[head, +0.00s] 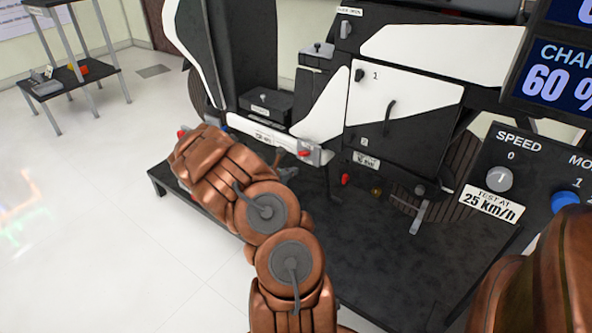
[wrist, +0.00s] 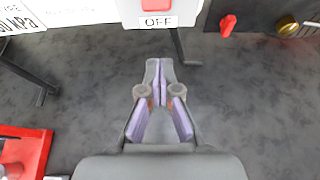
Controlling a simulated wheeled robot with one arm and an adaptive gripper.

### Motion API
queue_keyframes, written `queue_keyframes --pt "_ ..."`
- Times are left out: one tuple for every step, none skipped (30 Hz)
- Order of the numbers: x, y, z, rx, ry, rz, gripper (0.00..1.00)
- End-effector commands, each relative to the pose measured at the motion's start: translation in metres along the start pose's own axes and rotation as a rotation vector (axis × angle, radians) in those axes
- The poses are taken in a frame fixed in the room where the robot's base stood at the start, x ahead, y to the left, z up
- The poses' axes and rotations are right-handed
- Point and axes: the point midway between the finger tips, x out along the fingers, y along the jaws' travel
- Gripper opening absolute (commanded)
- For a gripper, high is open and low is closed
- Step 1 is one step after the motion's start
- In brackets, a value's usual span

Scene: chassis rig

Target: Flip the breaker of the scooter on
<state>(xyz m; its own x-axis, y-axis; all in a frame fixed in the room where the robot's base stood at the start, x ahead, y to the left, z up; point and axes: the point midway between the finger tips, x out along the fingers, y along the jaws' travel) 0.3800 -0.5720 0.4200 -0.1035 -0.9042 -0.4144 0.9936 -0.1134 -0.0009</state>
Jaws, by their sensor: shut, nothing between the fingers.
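The scooter (head: 405,100), white and black, stands on a black platform. Its breaker is a red switch (head: 304,153) on a light plate low on the scooter's side. In the wrist view the breaker (wrist: 157,5) is cut off by the top edge, with an "OFF" label (wrist: 157,21) below it. My gripper (wrist: 158,68) is shut and empty, with its fingertips below the label in the picture and apart from it. In the head view my copper arm hides most of the gripper.
A red knob (wrist: 228,25) and a brass fitting (wrist: 287,26) lie right of the breaker. A red object (wrist: 25,152) is at the lower left. A control panel with a speed knob (head: 499,179) stands at the right. A shelf (head: 75,75) stands far left; the floor before it is clear.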

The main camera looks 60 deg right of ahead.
Motion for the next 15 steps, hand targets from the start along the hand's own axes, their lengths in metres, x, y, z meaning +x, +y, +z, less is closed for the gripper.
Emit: queue_keyframes --pt "-0.01 0.0 0.009 -0.002 -0.003 0.001 0.0" --pt "-0.015 0.0 0.01 -0.001 -0.002 0.001 0.0" --pt "-0.021 0.0 0.012 -0.001 -0.002 0.002 0.0" --pt "-0.026 0.0 0.014 -0.001 -0.001 0.002 0.0" --pt "-0.031 0.0 0.016 0.0 -0.001 0.002 0.0" --pt "-0.038 0.001 0.018 0.001 -0.001 0.002 0.0" --pt "-0.043 0.001 0.019 0.0 -0.001 0.002 0.0" --pt "-0.047 0.001 0.021 0.001 -0.001 0.001 0.0" --pt "-0.053 0.001 0.023 0.0 -0.001 0.001 0.0" --pt "-0.057 0.0 0.025 0.0 -0.002 0.0 0.0" --pt "-0.061 0.0 0.026 0.001 -0.003 0.0 0.0" --pt "-0.065 -0.001 0.028 0.001 -0.003 -0.001 0.0" --pt "-0.068 -0.001 0.029 0.0 -0.003 -0.001 0.0" --pt "-0.07 -0.001 0.029 0.0 -0.003 -0.001 0.0" --pt "-0.073 -0.001 0.03 0.0 -0.003 -0.001 0.0"
